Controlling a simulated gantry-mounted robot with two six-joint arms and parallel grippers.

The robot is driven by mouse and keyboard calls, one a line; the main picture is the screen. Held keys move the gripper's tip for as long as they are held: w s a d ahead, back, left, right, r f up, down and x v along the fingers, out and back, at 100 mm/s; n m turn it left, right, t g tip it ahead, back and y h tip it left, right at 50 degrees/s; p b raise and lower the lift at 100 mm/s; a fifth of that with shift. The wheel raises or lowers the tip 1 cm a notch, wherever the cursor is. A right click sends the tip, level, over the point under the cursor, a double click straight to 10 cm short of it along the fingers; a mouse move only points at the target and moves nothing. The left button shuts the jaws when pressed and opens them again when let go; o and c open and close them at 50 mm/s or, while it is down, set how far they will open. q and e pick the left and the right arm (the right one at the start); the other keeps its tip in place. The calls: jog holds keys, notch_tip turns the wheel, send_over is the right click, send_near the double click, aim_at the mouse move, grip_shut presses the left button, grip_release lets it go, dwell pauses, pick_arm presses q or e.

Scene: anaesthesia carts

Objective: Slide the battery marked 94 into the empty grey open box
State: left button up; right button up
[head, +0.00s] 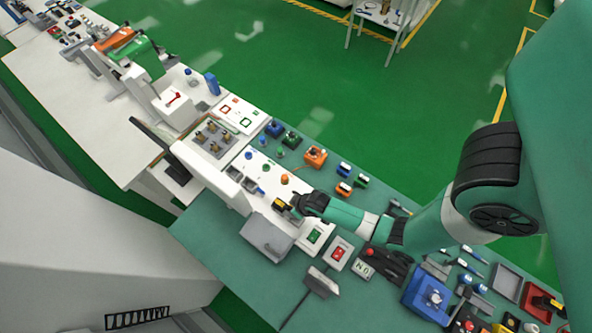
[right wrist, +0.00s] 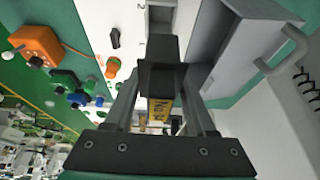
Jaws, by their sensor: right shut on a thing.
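My right gripper (head: 291,208) is shut on a battery (head: 279,203), a dark block with a yellow face. In the right wrist view the battery (right wrist: 160,85) sits between the fingers of the gripper (right wrist: 163,100); its yellow label shows partly and I cannot read 94 on it. It is over or close to the white panel; contact with it is unclear. A grey box (head: 265,239) stands just below the gripper in the head view. In the right wrist view this box (right wrist: 252,40) is at the right, with a handle; I cannot tell its inside. My left gripper is not in view.
The white panel (head: 262,170) carries knobs and small dark parts. An orange block (head: 315,156) is behind it. White blocks with a green (head: 315,236) and a red insert (head: 338,252) stand right of the grey box. The green mat's front left is bare.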

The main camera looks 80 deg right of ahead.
jog(key=shift+d, duration=0.25)
notch_tip(320, 180, down, 6)
jog(key=b, duration=0.5)
jog(key=shift+r, duration=0.2)
jog(key=shift+p, duration=0.35)
dwell(1.2)
jog(key=shift+f, duration=0.15)
jog(key=shift+f+b, duration=0.35)
jog(key=shift+b, duration=0.05)
jog(key=shift+f+b, duration=0.8)
jog(key=shift+f, duration=0.1)
jog(key=o, duration=1.2)
